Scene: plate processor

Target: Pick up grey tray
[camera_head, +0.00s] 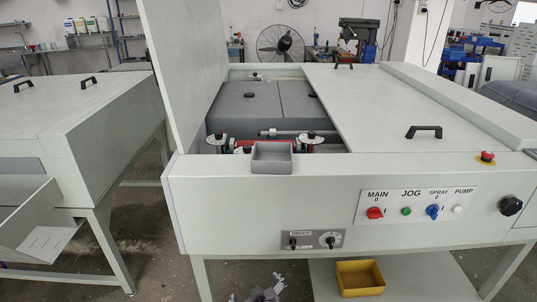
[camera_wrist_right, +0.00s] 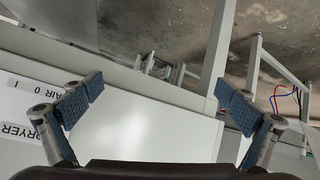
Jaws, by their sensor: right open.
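The grey tray (camera_head: 272,167) is a small open box. My right gripper (camera_head: 262,290) shows at the bottom edge of the head view, well below the tray and in front of the machine. In the right wrist view my right gripper (camera_wrist_right: 165,95) is open, with its two blue-padded fingers wide apart and nothing between them. The tray does not show in the right wrist view. My left gripper is not in view.
The machine's raised lid (camera_head: 185,75) stands left of the tray. Rollers (camera_head: 218,143) lie in the opening behind it. The control panel (camera_head: 417,207) is on the front face at the right. A yellow bin (camera_head: 360,278) stands on the lower shelf. A second machine is at the left.

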